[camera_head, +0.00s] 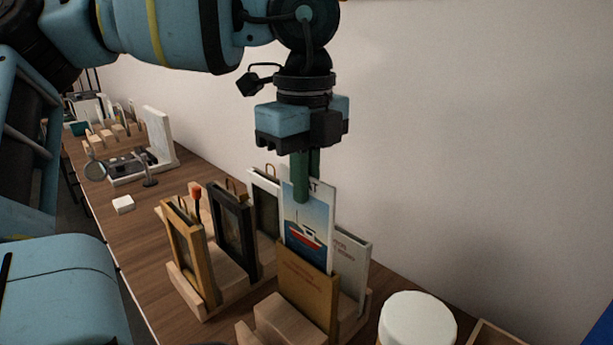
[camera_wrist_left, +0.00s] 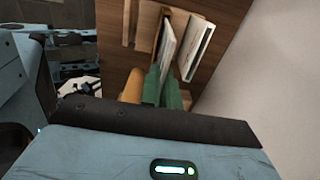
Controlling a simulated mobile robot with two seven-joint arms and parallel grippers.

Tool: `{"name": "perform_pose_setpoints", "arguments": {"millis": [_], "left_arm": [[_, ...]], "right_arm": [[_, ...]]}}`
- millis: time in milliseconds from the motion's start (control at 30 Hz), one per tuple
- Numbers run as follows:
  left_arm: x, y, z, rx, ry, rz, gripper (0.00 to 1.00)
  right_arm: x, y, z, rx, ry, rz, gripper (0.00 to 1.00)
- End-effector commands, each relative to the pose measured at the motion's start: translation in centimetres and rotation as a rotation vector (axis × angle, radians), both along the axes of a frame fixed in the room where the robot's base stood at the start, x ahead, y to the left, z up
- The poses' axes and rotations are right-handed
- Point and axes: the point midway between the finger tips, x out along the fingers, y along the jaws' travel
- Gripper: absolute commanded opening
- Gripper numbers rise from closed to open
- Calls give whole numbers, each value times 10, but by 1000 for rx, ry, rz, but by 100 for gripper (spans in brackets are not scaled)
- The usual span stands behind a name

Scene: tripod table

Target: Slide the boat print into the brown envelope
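The boat print (camera_head: 307,225), a card with a red and white boat on blue, stands upright above the brown envelope (camera_head: 305,290). Its lower edge is hidden by the envelope's front; I cannot tell whether it is inside or behind. My left gripper (camera_head: 306,178) points down with its green fingers on either side of the print's top edge, shut on it. In the left wrist view the fingers (camera_wrist_left: 165,88) pinch the print (camera_wrist_left: 168,48) by its edge. The envelope stands in a wooden rack. My right gripper is not in view.
A pale grey card (camera_head: 351,262) stands right behind the envelope. A black frame (camera_head: 232,230), a wooden frame (camera_head: 187,250) and a white frame (camera_head: 265,205) stand to the left. A white-lidded jar (camera_head: 417,318) is at right. The wall is close behind.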

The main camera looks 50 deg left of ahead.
Motion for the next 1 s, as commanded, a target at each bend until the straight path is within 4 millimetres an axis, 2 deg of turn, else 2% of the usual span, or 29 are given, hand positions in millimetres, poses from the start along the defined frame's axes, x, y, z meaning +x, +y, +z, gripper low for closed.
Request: {"name": "perform_pose_setpoints", "arguments": {"millis": [367, 1000], "left_arm": [[0, 0, -18, 0, 0, 0, 0], [0, 0, -45, 0, 0, -1, 0]], "right_arm": [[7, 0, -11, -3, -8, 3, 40], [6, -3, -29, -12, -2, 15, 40]]}}
